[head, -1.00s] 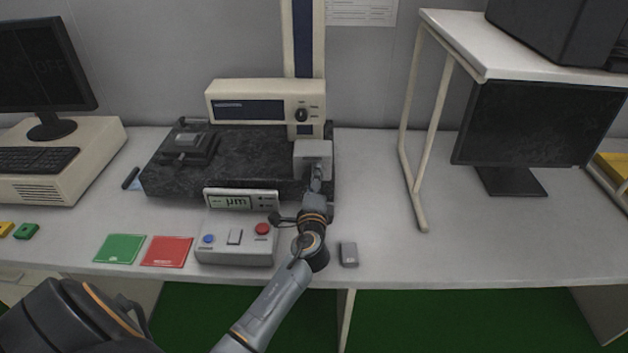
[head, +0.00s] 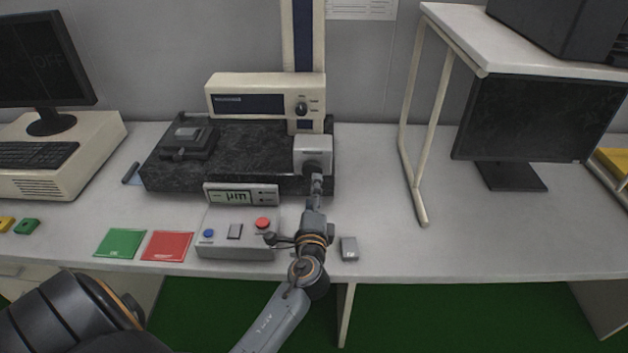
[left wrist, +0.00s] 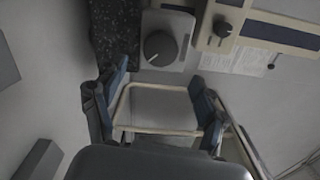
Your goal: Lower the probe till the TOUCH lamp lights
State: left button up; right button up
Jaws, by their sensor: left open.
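A round dark knob (head: 316,168) sits on a light grey housing (head: 308,149) at the granite base's front right; the knob also shows in the left wrist view (left wrist: 160,48). My left gripper (head: 317,188) is just in front of the knob. In the left wrist view my left gripper (left wrist: 158,80) is open and empty, its fingers apart, with the knob beyond the tips. The cream drive unit (head: 220,100) hangs on the column (head: 303,40). A probe tip cannot be made out. Small dark indicators sit beside the µm display (head: 236,197); their labels are unreadable and none looks lit. My right gripper is out of view.
The control box (head: 235,245) with blue and red buttons stands left of my arm. A small grey block (head: 349,249) lies close to its right. Green (head: 120,243) and red (head: 167,246) cards lie left. A white shelf frame (head: 421,150) stands right; the table between is clear.

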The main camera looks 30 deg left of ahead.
pick_arm(q)
jog(key=shift+v, duration=2.4)
